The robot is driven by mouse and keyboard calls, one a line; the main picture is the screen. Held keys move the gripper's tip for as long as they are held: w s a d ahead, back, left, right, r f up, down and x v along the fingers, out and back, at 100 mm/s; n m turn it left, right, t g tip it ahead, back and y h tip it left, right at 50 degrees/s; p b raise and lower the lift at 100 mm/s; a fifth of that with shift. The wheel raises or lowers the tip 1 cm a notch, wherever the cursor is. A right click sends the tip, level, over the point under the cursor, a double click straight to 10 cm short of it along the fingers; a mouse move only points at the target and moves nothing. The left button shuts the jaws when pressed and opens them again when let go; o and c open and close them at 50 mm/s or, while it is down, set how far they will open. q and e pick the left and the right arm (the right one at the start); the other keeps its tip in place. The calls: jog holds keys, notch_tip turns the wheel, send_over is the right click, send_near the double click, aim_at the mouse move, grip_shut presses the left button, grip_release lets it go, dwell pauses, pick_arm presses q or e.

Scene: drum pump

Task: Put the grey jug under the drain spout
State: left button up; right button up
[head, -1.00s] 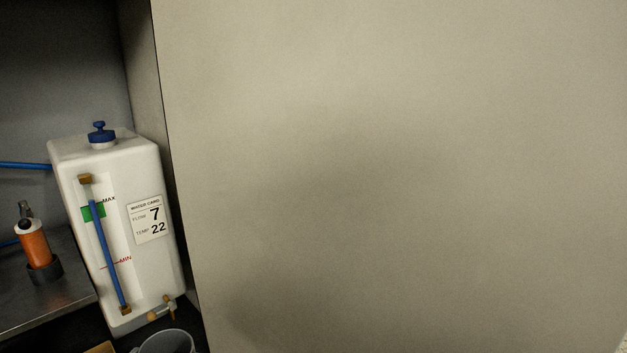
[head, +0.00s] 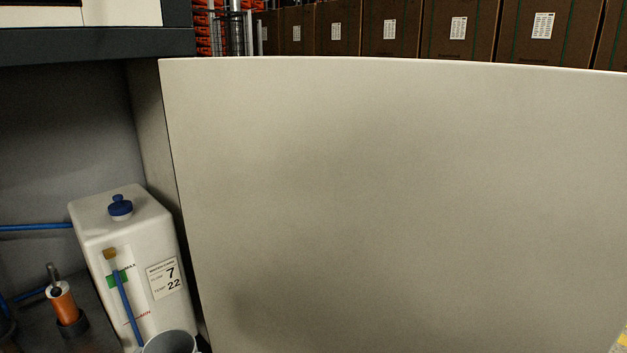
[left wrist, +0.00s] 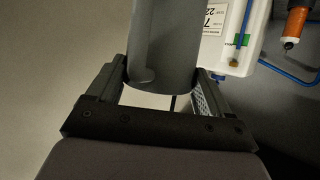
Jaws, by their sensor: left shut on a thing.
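The grey jug (head: 171,344) shows only its rim and upper part at the bottom edge of the head view, in front of the lower right of the white tank (head: 152,232). In the left wrist view the jug (left wrist: 165,45) stands between the two fingers of my left gripper (left wrist: 164,88), which is shut on it. The tank (left wrist: 232,35) is just beyond it to the right there. The drain spout is not visible now; the tank's lower front is covered by the jug or out of frame. My right gripper is in neither view.
A large pale panel (head: 400,200) stands close on the right of the tank. An orange-bodied tool (head: 62,303) sits in a dark holder to the left. A blue hose (head: 35,227) runs left from the tank. Brown boxes (head: 390,28) stand behind the panel.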

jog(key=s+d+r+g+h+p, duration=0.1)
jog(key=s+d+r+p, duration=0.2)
jog(key=p, duration=0.8)
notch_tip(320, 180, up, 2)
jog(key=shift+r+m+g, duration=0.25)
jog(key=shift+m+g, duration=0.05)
